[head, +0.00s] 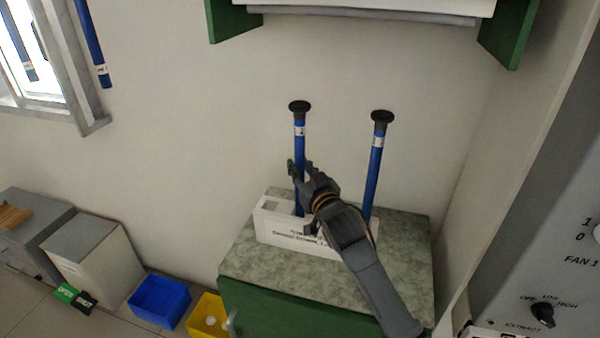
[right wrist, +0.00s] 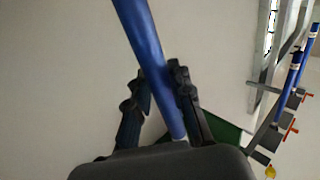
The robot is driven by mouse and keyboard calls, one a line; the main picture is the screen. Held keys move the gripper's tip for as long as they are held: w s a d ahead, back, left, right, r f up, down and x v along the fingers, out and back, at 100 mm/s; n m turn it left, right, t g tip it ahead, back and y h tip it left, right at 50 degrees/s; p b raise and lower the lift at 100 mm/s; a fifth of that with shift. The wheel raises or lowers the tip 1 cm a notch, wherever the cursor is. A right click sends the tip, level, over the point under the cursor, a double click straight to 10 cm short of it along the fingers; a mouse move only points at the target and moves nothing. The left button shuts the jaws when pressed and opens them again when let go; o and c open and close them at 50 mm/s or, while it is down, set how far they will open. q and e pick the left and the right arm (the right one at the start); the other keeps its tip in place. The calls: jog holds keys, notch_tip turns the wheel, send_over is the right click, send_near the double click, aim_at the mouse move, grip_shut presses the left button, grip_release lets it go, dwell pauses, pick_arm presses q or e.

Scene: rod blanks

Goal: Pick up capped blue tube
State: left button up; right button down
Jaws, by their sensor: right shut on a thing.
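Two blue tubes with black caps stand upright in a white labelled holder (head: 275,231) on a small cabinet in the head view. My right gripper (head: 299,172) is at the left capped blue tube (head: 300,145), with its fingers around the middle of the tube. In the right wrist view the blue tube (right wrist: 142,40) runs between the two fingers (right wrist: 160,100), and the gripper is shut on it. The tube's lower end is partly hidden by the holder and gripper. The right capped tube (head: 375,165) stands apart, its base hidden behind my arm. My left gripper is not in view.
The cabinet (head: 400,250) has a speckled top and green front. Blue (head: 160,300) and yellow (head: 208,318) bins sit on the floor at left. A green-sided shelf (head: 370,8) hangs above. A grey control panel (head: 540,240) stands at right.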

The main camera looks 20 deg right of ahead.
aim_at(301, 124)
jog(key=shift+s+a+r+b, duration=0.15)
jog(key=shift+r+b, duration=0.2)
jog(key=shift+r, duration=0.2)
notch_tip(301, 124, up, 11)
jog(key=shift+f+b, duration=0.1)
jog(key=shift+b, duration=0.45)
jog(key=s+a+b, duration=0.3)
jog(key=s+a, duration=0.8)
jog(key=s, duration=0.5)
jog(key=shift+f+b, duration=0.2)
jog(key=shift+b, duration=0.2)
jog(key=shift+s, duration=0.1)
jog(key=shift+r+p, duration=0.5)
jog(key=shift+p, duration=0.2)
